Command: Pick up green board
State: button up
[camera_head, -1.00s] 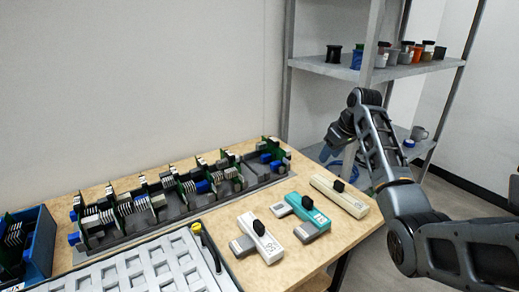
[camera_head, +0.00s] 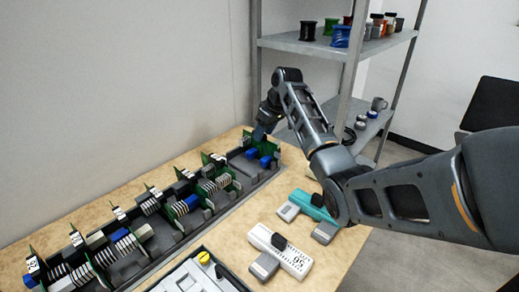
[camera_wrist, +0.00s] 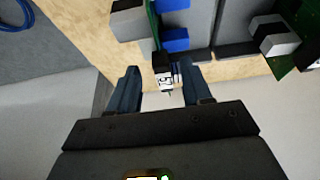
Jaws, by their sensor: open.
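A green board (camera_wrist: 152,22) shows edge-on in the wrist view, with a white numbered label block (camera_wrist: 163,78) at its near end and blue parts (camera_wrist: 173,40) beside it. My gripper (camera_wrist: 162,88) is open, with one finger on each side of the label block and visible gaps to both. It holds nothing. In the head view my gripper (camera_head: 263,130) is over the far right end of the row of boards. It partly hides the board there.
Several green boards (camera_head: 150,205) stand in a long grey rack across the wooden table (camera_head: 60,230). Teal (camera_head: 308,205) and white (camera_head: 280,250) devices lie in front. A tray (camera_head: 190,272) is at the near edge. A metal shelf (camera_head: 340,45) stands behind.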

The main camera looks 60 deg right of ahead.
aim_at(261, 149)
jog(key=x, duration=0.5)
jog(key=shift+a, duration=0.15)
grip_shut()
dwell(0.4)
